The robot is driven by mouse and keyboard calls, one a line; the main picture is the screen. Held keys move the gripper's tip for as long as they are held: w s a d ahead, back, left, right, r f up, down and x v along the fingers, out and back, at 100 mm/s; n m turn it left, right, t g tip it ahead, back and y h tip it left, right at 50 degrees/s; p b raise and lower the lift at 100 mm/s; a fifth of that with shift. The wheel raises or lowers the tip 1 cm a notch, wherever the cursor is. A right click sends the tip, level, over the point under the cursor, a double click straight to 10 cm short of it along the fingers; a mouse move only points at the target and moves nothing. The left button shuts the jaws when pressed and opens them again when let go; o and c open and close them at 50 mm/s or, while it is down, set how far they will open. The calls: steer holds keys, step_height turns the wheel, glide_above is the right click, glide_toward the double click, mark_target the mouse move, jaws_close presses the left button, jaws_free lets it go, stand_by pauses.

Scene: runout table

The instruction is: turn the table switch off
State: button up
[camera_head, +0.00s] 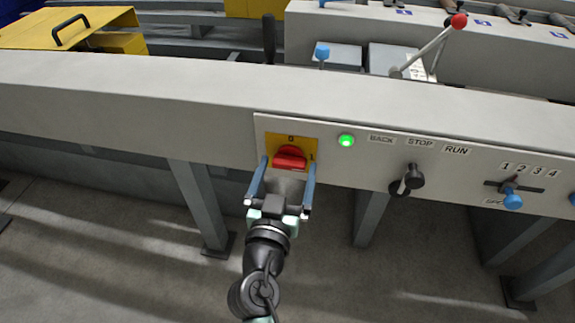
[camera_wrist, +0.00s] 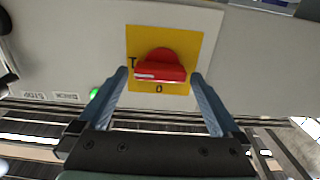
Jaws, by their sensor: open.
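The red rotary switch (camera_head: 290,157) sits on a yellow plate (camera_head: 271,141) on the front panel of the table. In the head view, "0" is marked at its top and "1" at its right; the handle lies roughly crosswise. My gripper (camera_head: 288,172) is open in front of it, one blue finger on each side. In the wrist view the red switch (camera_wrist: 160,68) shows between the fingertips of my gripper (camera_wrist: 160,80), with a gap on both sides. Whether the fingers touch the panel cannot be told. A green lamp (camera_head: 346,141) to the right of the switch is lit.
Right of the lamp are a black lever (camera_head: 412,177) under the BACK, STOP, RUN labels and a blue-knobbed selector (camera_head: 511,197) marked 1 to 4. A red-knobbed lever (camera_head: 458,21) and a blue-knobbed lever (camera_head: 322,52) stand above the table. Steel legs (camera_head: 200,205) stand below.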

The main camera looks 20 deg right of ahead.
steer(key=shift+w+d, duration=0.3)
steer(key=shift+w, duration=0.1)
steer(key=c, duration=1.2)
